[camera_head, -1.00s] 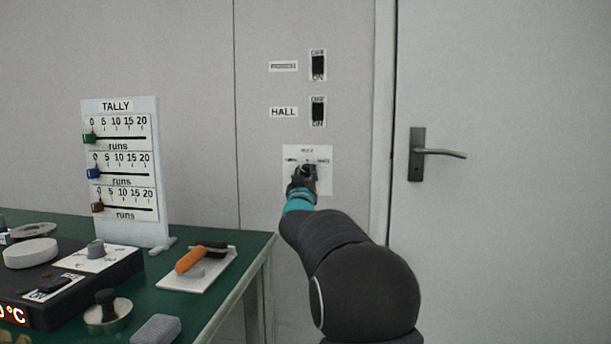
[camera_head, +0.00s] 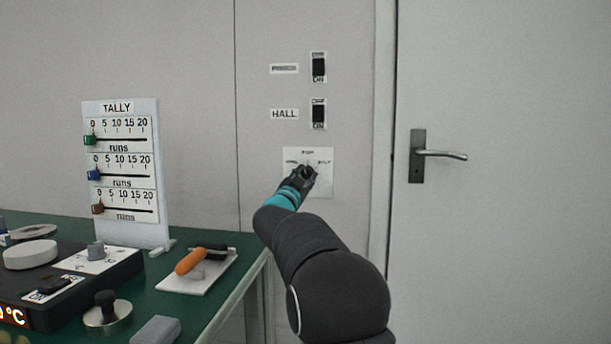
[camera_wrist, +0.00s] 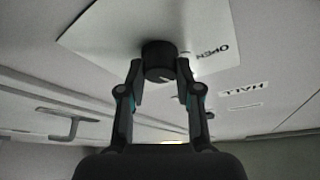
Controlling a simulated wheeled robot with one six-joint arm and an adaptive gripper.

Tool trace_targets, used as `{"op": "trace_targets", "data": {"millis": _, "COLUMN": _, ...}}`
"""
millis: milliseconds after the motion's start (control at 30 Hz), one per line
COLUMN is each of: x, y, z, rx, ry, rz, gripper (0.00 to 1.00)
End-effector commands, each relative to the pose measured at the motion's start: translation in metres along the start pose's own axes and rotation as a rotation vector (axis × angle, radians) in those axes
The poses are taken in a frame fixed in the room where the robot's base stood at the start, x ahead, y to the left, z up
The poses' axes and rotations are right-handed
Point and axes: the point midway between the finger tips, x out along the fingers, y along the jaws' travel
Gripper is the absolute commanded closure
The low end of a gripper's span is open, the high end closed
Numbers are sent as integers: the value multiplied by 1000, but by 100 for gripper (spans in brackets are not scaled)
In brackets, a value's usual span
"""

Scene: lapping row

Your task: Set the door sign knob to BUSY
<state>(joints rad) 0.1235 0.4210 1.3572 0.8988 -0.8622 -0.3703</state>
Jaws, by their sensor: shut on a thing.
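The door sign knob (camera_wrist: 158,62) is a dark round knob on a white plate (camera_wrist: 205,22) on the wall. The plate also shows in the head view (camera_head: 323,186), where its small labels are too blurred to read surely. In the wrist view, the word OPEN shows to the right of the knob. My gripper (camera_wrist: 157,75) is shut on the knob, one finger on each side. It shows in the head view (camera_head: 305,175) in front of the plate and hides most of the knob. A light mark shows on the knob's face; which label it points to I cannot tell.
Two dark switches, one (camera_head: 319,67) above the HALL switch (camera_head: 318,114), are on the wall above the plate. A door with a handle (camera_head: 440,155) is at the right. A green bench (camera_head: 226,262) with a TALLY board (camera_head: 150,225) stands at the left.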

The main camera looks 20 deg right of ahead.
Motion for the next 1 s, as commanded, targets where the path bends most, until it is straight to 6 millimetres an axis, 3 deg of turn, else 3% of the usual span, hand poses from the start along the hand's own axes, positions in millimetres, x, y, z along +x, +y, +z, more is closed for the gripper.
{"op": "trace_targets", "data": {"millis": 433, "x": 0, "y": -1, "z": 0, "rx": 241, "ry": -1, "rz": 100, "gripper": 100}}
{"op": "trace_targets", "data": {"millis": 1000, "x": 0, "y": -1, "z": 0, "rx": 288, "ry": -1, "rz": 120, "gripper": 100}}
